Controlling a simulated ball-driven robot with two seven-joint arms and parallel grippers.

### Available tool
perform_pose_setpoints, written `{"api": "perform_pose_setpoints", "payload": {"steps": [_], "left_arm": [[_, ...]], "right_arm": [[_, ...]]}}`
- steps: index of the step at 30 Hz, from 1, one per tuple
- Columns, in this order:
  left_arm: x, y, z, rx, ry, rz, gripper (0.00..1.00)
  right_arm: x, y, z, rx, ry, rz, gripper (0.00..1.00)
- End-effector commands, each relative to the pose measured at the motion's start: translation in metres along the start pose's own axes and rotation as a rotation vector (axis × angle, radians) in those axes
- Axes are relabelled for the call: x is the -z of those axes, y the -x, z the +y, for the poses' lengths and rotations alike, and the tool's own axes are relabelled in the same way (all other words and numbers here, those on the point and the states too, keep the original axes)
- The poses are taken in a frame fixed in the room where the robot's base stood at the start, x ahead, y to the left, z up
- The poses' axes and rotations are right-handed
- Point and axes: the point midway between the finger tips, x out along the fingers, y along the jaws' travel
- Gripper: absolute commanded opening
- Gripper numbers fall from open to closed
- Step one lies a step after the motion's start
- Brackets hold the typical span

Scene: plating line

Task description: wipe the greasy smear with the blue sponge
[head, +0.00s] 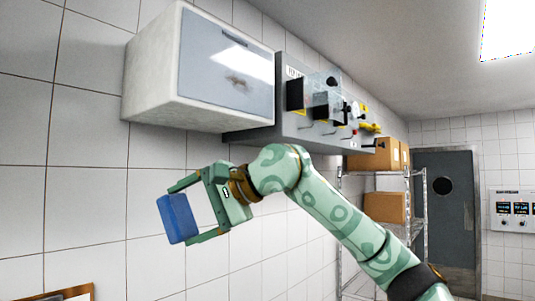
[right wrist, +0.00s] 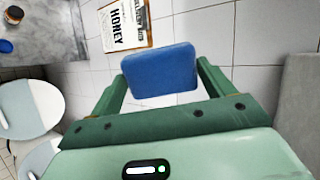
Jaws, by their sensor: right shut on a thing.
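The blue sponge (head: 177,218) is held between the fingers of my right gripper (head: 184,212), in front of the tiled wall. The right wrist view also shows the sponge (right wrist: 160,71) between the green fingers (right wrist: 160,82). The greasy smear (head: 236,82) is a brownish blotch on the grey front panel (head: 205,55) of a white wall-mounted box (head: 155,65). My right gripper is below the box, and the sponge is apart from the smear. My left gripper is not in view.
A grey unit (head: 300,125) with knobs and switches adjoins the box on the right. A wire rack (head: 425,195) with cardboard boxes (head: 385,207) stands farther back.

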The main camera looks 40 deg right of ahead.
Motion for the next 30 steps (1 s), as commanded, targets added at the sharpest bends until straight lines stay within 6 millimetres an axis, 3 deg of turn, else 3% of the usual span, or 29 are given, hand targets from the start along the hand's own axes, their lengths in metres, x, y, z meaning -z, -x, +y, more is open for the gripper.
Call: {"api": "perform_pose_setpoints", "payload": {"steps": [1,6,10,15,21,30], "left_arm": [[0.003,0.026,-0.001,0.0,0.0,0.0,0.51],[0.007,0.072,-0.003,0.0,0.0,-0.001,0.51],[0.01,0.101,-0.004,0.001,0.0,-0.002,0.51],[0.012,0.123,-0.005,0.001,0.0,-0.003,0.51],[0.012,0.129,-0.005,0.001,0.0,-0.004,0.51],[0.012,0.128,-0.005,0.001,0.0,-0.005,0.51]], "right_arm": [[0.005,0.028,-0.039,0.058,-0.01,0.042,0.63],[0.028,0.108,-0.127,0.241,-0.031,0.176,0.63],[0.043,0.165,-0.178,0.34,-0.03,0.246,0.63],[0.055,0.217,-0.215,0.414,-0.021,0.295,0.63],[0.062,0.234,-0.227,0.438,-0.015,0.31,0.63],[0.074,0.209,-0.238,0.438,-0.015,0.308,0.63]]}}
